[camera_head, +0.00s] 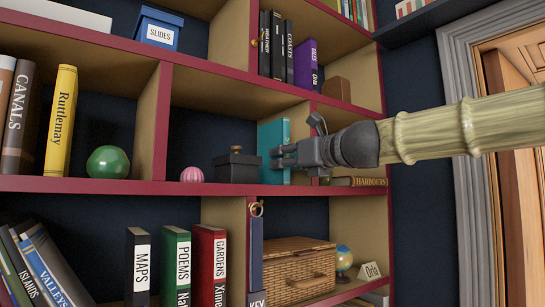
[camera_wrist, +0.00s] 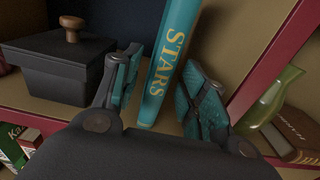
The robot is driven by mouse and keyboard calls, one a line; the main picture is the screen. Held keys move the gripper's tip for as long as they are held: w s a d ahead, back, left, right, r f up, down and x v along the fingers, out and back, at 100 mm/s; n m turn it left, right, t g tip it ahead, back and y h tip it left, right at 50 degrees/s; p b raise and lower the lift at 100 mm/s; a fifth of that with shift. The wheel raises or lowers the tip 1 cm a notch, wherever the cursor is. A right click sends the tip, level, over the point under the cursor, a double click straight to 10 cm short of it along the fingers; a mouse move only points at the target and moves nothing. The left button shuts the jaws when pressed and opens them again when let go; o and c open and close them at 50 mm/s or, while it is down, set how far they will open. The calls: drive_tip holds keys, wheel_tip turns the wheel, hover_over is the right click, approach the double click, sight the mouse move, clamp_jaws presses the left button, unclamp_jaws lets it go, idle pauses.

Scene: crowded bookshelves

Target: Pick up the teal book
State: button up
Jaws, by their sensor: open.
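The teal book (camera_head: 273,138) stands upright on the middle shelf, to the right of a dark lidded box. In the wrist view its spine (camera_wrist: 168,65) reads STARS in gold letters. My gripper (camera_head: 281,157) is at the shelf front, reaching in from the right. In the wrist view my gripper (camera_wrist: 160,90) is open, with one teal-padded finger on each side of the spine. I cannot tell whether either finger touches the book. My gripper hides part of the book in the head view.
The dark box (camera_head: 236,168) with a knob stands close left of the book; it also shows in the wrist view (camera_wrist: 65,68). A red-edged divider (camera_wrist: 275,60) is on the right. Beyond it are a green vase (camera_wrist: 270,98) and a lying brown book (camera_head: 358,182).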

drive_tip(key=shift+w, duration=0.5)
drive_tip(key=shift+s+a+r, duration=0.2)
drive_tip(key=shift+s+r, duration=0.15)
drive_tip(key=shift+s, duration=0.1)
drive_tip(key=shift+a+r+p, duration=0.2)
drive_tip(key=shift+p, duration=0.15)
drive_tip(key=x, duration=0.2)
drive_tip(key=p+x, duration=0.1)
drive_tip(key=x, duration=0.1)
drive_tip(key=shift+w+d, duration=0.25)
drive_tip(key=shift+d, duration=0.1)
drive_tip(key=shift+w+a, duration=0.15)
drive_tip(key=shift+w, duration=0.05)
drive_tip(key=shift+a, duration=0.2)
drive_tip(key=shift+w, duration=0.1)
clamp_jaws()
